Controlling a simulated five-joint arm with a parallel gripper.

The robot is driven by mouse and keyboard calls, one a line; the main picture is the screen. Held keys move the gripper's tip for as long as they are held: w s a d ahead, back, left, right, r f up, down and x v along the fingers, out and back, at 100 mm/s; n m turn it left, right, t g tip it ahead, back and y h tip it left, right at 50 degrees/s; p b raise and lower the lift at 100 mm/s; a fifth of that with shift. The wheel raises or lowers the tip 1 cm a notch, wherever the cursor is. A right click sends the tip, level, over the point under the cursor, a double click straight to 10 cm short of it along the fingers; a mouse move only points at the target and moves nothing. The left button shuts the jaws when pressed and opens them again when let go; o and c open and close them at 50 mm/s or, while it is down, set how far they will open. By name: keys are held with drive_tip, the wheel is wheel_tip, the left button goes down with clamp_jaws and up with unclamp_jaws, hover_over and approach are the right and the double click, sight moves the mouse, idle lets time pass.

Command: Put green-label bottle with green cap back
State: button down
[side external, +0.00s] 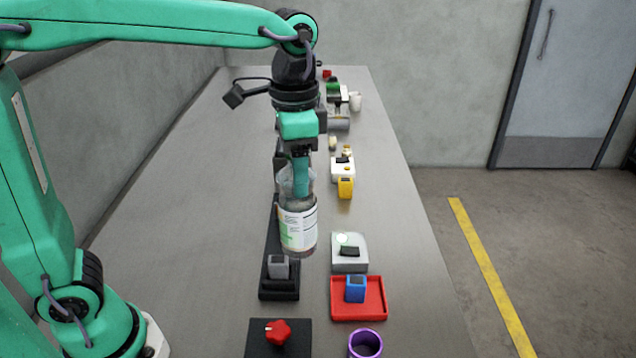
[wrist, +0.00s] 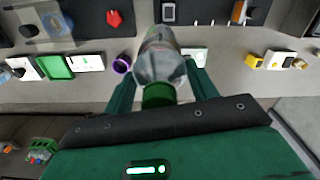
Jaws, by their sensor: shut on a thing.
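The clear bottle (side external: 298,228) has a white label with a green patch and hangs upright below my gripper (side external: 298,182) in the side view. My gripper is shut on its upper part. The bottle appears to be above the table, in front of a long black holder (side external: 280,292); the exact gap beneath it is hard to tell. In the wrist view the bottle (wrist: 160,58) and its green cap (wrist: 158,95) show between the two teal fingers of my gripper (wrist: 162,82). The cap is hidden by my fingers in the side view.
A red tray (side external: 372,311) holds a blue block (side external: 355,289). Nearby are a pale grey device (side external: 349,258), a purple ring (side external: 365,344) and a red knob (side external: 278,332) on a black plate. Yellow and white items (side external: 345,187) stand farther back. The table's left side is clear.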

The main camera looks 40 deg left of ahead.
drive_tip(key=w+d+f, duration=0.2)
drive_tip(key=w, duration=1.5)
drive_tip(key=shift+w+f, duration=0.2)
drive_tip(key=w+a+f, duration=0.6)
drive_tip(key=a+f, duration=0.1)
drive_tip(key=a, duration=0.2)
drive_tip(key=shift+w+a, duration=0.3)
drive_tip(key=shift+f, duration=2.2)
drive_tip(key=shift+c, duration=2.3)
unclamp_jaws()
